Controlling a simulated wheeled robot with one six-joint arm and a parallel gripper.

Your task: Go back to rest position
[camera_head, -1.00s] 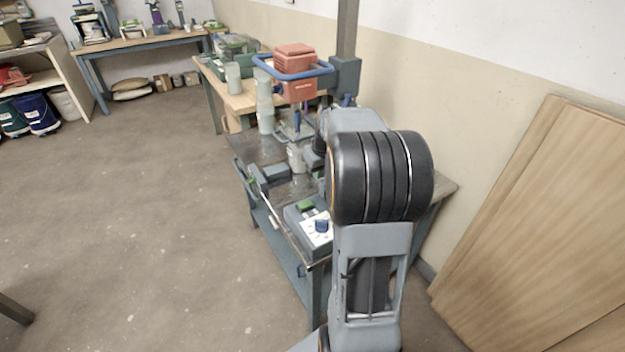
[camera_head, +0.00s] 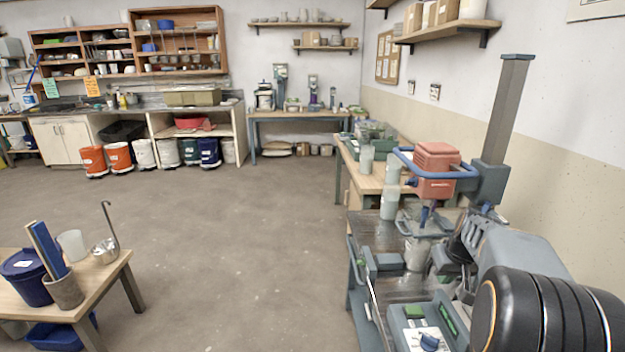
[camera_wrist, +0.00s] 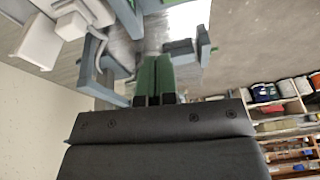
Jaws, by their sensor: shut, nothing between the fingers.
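My gripper shows in the wrist view (camera_wrist: 155,72) as two green fingers side by side, shut with nothing between them. In the head view my arm fills the lower right corner and hides most of the gripper. The fingers hang over the grey bench that carries the red mixer head (camera_head: 436,168) with its blue ring handle. A pale cup (camera_head: 417,254) stands under the mixer, apart from my fingers as far as I can tell.
A control box with a blue knob (camera_head: 428,342) sits at the bench's near end. A wooden table (camera_head: 372,182) with pale cups stands behind. A low table (camera_head: 100,284) with a blue bucket (camera_head: 27,280) is at left. The floor between is clear.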

